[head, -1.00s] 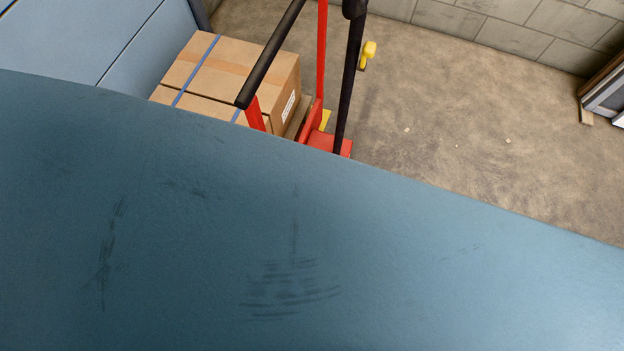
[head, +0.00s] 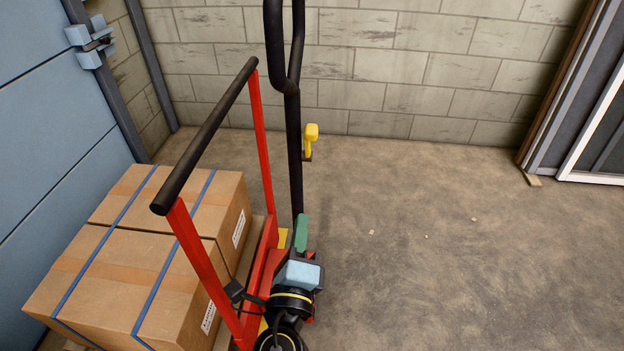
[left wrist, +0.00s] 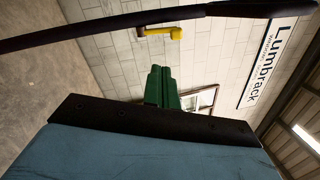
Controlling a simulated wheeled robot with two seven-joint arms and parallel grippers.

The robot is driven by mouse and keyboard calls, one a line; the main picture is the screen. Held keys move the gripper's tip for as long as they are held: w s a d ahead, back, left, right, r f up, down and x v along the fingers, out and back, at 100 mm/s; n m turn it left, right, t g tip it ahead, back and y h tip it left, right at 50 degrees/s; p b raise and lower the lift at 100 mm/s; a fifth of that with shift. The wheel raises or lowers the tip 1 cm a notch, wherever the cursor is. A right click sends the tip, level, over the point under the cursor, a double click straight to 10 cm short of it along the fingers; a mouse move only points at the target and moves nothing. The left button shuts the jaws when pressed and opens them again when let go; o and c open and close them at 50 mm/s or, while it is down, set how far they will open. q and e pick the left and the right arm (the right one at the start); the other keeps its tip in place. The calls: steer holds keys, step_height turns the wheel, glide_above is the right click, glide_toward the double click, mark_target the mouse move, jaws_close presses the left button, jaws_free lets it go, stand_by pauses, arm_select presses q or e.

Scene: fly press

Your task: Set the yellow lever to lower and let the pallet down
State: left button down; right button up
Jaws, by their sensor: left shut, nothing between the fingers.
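The yellow lever (head: 311,135) sticks out to the right of the black upright tiller handle (head: 293,160) in the head view. It also shows at the top of the left wrist view (left wrist: 163,32), beside a black bar. My left gripper (head: 301,230) has green fingers, shut and empty, low beside the tiller and below the lever. In the left wrist view its fingers (left wrist: 162,86) are together and apart from the lever. Strapped cartons (head: 130,255) sit on the wooden pallet (head: 231,297), which they mostly hide. My right gripper is not in view.
A red frame (head: 262,150) with a black top bar (head: 210,130) stands between the cartons and the tiller. A blue panel (head: 50,110) is at left, a block wall (head: 400,70) behind. The concrete floor (head: 450,260) at right is largely clear.

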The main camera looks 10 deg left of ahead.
arm_select(q)
steer(key=w+n+t+b, duration=0.1)
steer(key=n+b, duration=0.2)
steer(key=b, duration=0.2)
glide_toward(314, 138)
steer(key=shift+n+t, duration=0.3)
steer(key=shift+n, duration=0.1)
steer(key=x, duration=0.5)
steer(key=shift+w+f, duration=0.25)
steer(key=shift+w, duration=0.15)
steer(key=shift+w+r, duration=0.15)
steer(key=shift+w, duration=0.4)
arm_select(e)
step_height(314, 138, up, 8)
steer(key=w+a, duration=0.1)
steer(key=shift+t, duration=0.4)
arm_select(q)
steer(key=shift+r, duration=0.1)
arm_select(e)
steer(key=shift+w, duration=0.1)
